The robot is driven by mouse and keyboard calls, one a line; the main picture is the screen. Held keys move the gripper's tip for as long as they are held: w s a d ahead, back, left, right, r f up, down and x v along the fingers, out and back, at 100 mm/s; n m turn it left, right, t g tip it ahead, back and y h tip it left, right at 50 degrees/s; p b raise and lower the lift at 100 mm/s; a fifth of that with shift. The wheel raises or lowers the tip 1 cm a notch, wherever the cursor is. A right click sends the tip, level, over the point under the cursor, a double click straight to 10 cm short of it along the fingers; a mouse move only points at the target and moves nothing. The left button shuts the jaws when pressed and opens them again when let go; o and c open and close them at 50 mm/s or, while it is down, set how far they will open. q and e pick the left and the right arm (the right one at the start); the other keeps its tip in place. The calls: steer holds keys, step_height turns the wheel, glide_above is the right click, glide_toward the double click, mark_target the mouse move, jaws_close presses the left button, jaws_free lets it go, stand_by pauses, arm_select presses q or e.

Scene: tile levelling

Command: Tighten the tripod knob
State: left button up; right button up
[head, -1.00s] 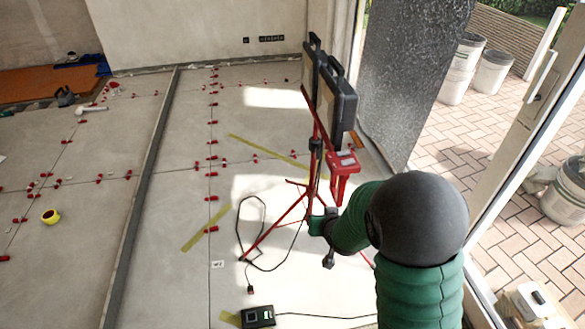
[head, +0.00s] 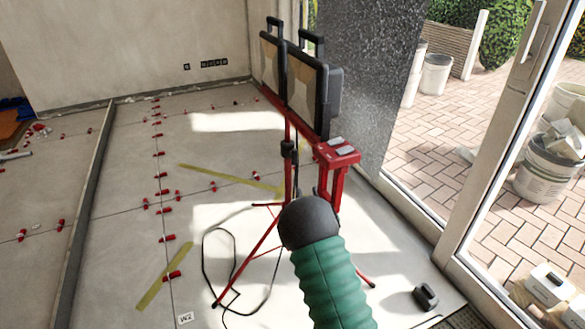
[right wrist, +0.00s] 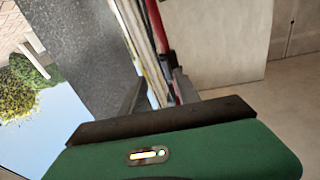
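A red work-light tripod (head: 263,240) stands on the tiled floor in the head view, with two black-framed lamps (head: 306,85) on its crossbar. A black collar (head: 288,148) sits on its upright; a knob cannot be made out separately there. My right arm reaches up to the tripod, and its dark rounded joint covers the lower upright and most of my right gripper. In the right wrist view my right gripper (right wrist: 159,76) has its two grey fingers apart. A red pole (right wrist: 159,38) shows between and beyond them; contact cannot be told. My left gripper is out of view.
A black cable (head: 207,265) loops on the floor left of the tripod. A glass door frame (head: 488,150) stands to the right, with buckets outside. Red levelling clips dot the tiles.

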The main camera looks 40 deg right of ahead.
step_height(320, 180, down, 3)
steer(key=s+d+n+t+y+b, duration=0.1)
steer(key=s+n+t+b, duration=0.1)
steer(key=t+b, duration=0.15)
steer(key=n+t+y+b, duration=0.1)
steer(key=b, duration=0.6)
glide_toward(296, 158)
steer(key=x, duration=0.8)
steer(key=shift+w, duration=0.45)
steer(key=shift+w+d+r, duration=0.15)
steer(key=shift+w+r, duration=0.15)
steer(key=shift+w, duration=0.05)
jaws_close()
